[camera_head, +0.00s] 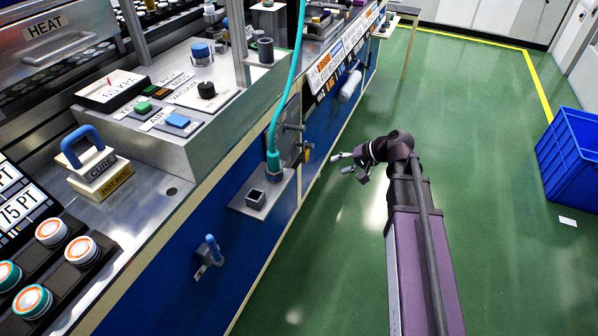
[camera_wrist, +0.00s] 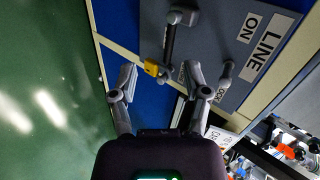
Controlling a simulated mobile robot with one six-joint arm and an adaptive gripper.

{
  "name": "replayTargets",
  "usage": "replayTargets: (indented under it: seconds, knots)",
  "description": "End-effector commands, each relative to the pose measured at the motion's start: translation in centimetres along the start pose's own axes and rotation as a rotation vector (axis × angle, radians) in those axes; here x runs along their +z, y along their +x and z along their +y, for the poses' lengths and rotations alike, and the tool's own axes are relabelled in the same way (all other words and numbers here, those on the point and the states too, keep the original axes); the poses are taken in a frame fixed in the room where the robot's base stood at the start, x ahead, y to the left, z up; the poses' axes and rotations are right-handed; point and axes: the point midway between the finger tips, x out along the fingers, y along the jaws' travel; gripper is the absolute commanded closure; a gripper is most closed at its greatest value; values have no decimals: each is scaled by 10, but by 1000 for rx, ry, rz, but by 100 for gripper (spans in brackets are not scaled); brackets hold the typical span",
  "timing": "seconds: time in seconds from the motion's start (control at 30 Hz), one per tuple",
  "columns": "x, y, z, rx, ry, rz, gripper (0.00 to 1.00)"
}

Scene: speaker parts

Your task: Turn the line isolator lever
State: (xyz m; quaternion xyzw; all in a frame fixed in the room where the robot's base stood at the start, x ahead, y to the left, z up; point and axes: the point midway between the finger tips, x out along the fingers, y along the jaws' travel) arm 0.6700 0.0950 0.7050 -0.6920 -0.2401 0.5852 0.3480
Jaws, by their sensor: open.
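The line isolator shows in the wrist view as a grey plate (camera_wrist: 215,40) with white LINE and ON labels. A dark grey lever (camera_wrist: 170,45) runs along it, with a round boss at its upper end and a small yellow piece (camera_wrist: 152,68) beside its lower end. In the head view the plate (camera_head: 287,132) is on the blue bench front, partly behind a teal hose. My gripper (camera_head: 341,163) is open and empty, to the right of the plate and apart from it. In the wrist view my gripper (camera_wrist: 162,76) has its fingers spread either side of the lever's lower end.
A second grey handle (camera_wrist: 224,78) stands near my right finger in the wrist view. A teal hose (camera_head: 285,90) hangs down to a bracket (camera_head: 268,196). A white cylinder (camera_head: 350,86) sticks out farther along the bench.

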Motion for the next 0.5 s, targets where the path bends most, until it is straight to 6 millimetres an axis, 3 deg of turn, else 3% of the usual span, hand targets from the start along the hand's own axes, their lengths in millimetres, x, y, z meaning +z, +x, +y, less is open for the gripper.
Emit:
replayTargets:
  seconds: [0.03,0.1,0.5]
  knots:
    - [-5,13,12,-29,7,6,39]
    - [-11,21,15,-72,18,15,39]
    - [-46,57,39,-317,81,66,39]
